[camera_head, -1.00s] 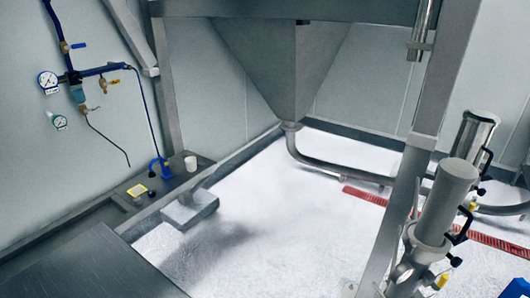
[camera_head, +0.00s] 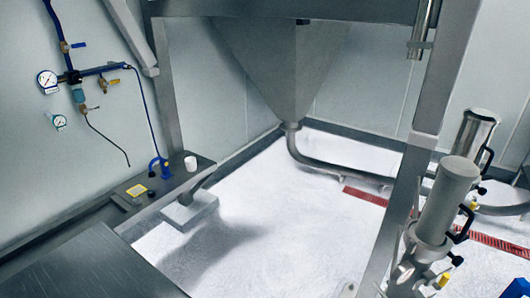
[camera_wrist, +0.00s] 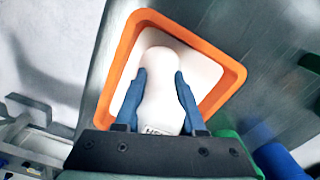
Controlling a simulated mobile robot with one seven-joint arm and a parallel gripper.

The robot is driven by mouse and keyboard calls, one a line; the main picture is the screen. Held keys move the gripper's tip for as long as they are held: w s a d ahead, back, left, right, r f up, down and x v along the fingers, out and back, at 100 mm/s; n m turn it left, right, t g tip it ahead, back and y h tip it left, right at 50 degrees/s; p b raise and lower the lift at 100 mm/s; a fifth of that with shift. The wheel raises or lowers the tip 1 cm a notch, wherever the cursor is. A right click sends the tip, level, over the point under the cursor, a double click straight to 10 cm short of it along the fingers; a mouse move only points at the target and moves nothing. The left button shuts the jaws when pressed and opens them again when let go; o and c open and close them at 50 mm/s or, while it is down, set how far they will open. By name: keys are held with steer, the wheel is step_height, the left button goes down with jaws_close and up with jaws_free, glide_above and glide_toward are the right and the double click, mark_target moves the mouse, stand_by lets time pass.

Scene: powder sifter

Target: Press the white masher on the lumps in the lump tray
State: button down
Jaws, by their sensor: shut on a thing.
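In the wrist view my gripper (camera_wrist: 160,95) has its two blue fingers shut on the white masher (camera_wrist: 160,75), one on each side of its narrower part. The masher's rounded end points away from the wrist, over the orange-rimmed lump tray (camera_wrist: 196,22). The tray's inside is white. No separate lumps can be made out, and the masher hides part of the tray. I cannot tell whether the masher touches what is inside. Neither the gripper, the masher nor the tray shows in the head view.
A grey metal surface lies around the tray. A green object (camera_wrist: 230,145) and a blue object (camera_wrist: 285,160) are close at the lower right. In the head view, a grey hopper (camera_head: 270,60) and metal cylinders (camera_head: 445,200) stand over a pale floor (camera_head: 290,220).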

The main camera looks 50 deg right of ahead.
step_height(320, 180, up, 8)
steer(key=p, duration=0.7)
steer(key=shift+f+p, duration=0.2)
steer(key=shift+p, duration=0.15)
steer(key=shift+f, duration=0.1)
stand_by(0.3)
